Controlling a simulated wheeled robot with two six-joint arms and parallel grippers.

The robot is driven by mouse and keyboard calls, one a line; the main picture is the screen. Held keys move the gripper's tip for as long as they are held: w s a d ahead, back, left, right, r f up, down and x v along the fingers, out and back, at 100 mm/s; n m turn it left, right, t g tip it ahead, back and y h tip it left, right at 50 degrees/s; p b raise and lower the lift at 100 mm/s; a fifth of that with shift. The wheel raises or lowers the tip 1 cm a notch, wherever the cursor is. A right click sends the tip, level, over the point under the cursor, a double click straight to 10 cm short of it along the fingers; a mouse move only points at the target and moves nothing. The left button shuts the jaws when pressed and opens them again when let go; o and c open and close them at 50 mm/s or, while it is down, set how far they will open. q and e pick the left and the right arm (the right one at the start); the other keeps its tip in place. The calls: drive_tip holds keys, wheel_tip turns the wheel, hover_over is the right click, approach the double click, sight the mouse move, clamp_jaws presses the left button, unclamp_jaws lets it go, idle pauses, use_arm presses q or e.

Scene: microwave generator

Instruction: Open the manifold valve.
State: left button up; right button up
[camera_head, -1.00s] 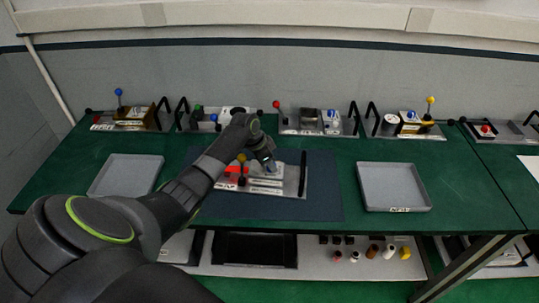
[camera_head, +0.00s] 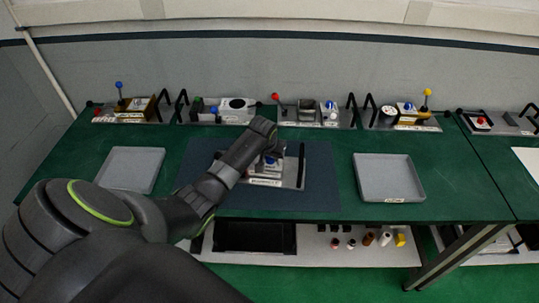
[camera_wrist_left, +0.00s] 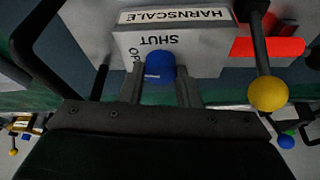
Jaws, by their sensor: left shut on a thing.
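The manifold unit, a grey plate (camera_head: 293,172) with a white block, lies on the dark mat (camera_head: 319,180) in the head view. In the left wrist view the block (camera_wrist_left: 205,50) carries upside-down labels reading HARNSCALE, SHUT and a partly hidden OP. A blue valve knob (camera_wrist_left: 160,66) stands on it beside SHUT. My left gripper (camera_wrist_left: 160,85) has one finger on each side of the knob and is shut on it. A yellow ball lever (camera_wrist_left: 268,93) and a red part (camera_wrist_left: 270,48) are on the same unit. My right gripper is not in view.
An empty grey tray (camera_head: 131,169) lies left of the mat and another (camera_head: 389,178) right of it. Several units with coloured levers line the back of the green bench (camera_head: 450,185). A black handle (camera_wrist_left: 38,40) of the unit runs close to my left gripper.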

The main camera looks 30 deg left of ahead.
use_arm(q)
drive_tip(key=shift+d+n+y, duration=0.1)
drive_tip(key=shift+n+y, duration=0.2)
drive_tip(key=shift+n, duration=0.5)
drive_tip(key=o, duration=1)
drive_tip(key=b+v, duration=0.1)
drive_tip(key=v, duration=0.4)
drive_tip(key=b+v, duration=0.1)
drive_tip(key=v, duration=0.5)
drive_tip(key=b+v, duration=0.1)
drive_tip(key=v, duration=0.5)
drive_tip(key=shift+w+r, duration=0.15)
drive_tip(key=shift+r, duration=0.2)
drive_tip(key=shift+f, duration=0.1)
